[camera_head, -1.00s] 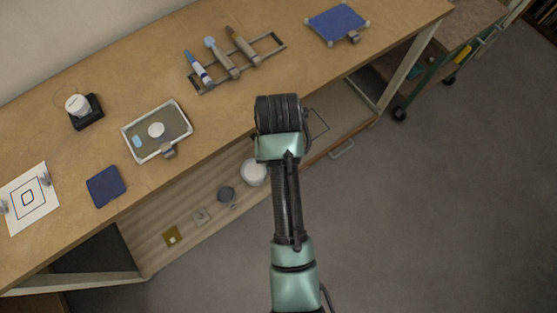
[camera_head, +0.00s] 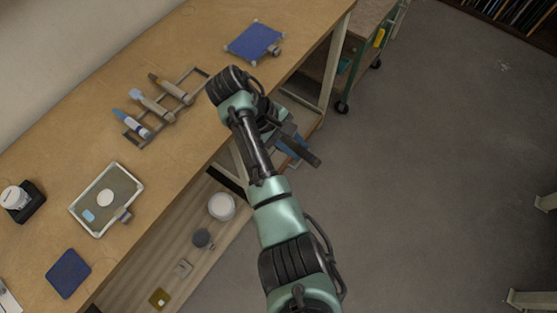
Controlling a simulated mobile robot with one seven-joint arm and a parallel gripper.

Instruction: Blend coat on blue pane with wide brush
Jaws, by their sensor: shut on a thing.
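The blue pane (camera_head: 254,40) lies flat at the far right end of the wooden bench, with small corner holders and a grey clamp at its right corner. My gripper (camera_head: 294,143) is past the bench's front edge, below and right of the pane and apart from it. It is partly hidden by my arm. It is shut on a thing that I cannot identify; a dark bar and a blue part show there. Several long tools lie across a metal rack (camera_head: 190,73): a blue-and-white one (camera_head: 133,124), a pale-headed one (camera_head: 152,103) and a brown one (camera_head: 170,88). I cannot tell which brush is wide.
A framed tray (camera_head: 82,219), a dark blue square (camera_head: 68,273) and a white jar on a black base (camera_head: 15,197) stand on the bench's left part. A white tub (camera_head: 221,207) is on the lower shelf. A green cart (camera_head: 350,60) stands beyond the bench's right end.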

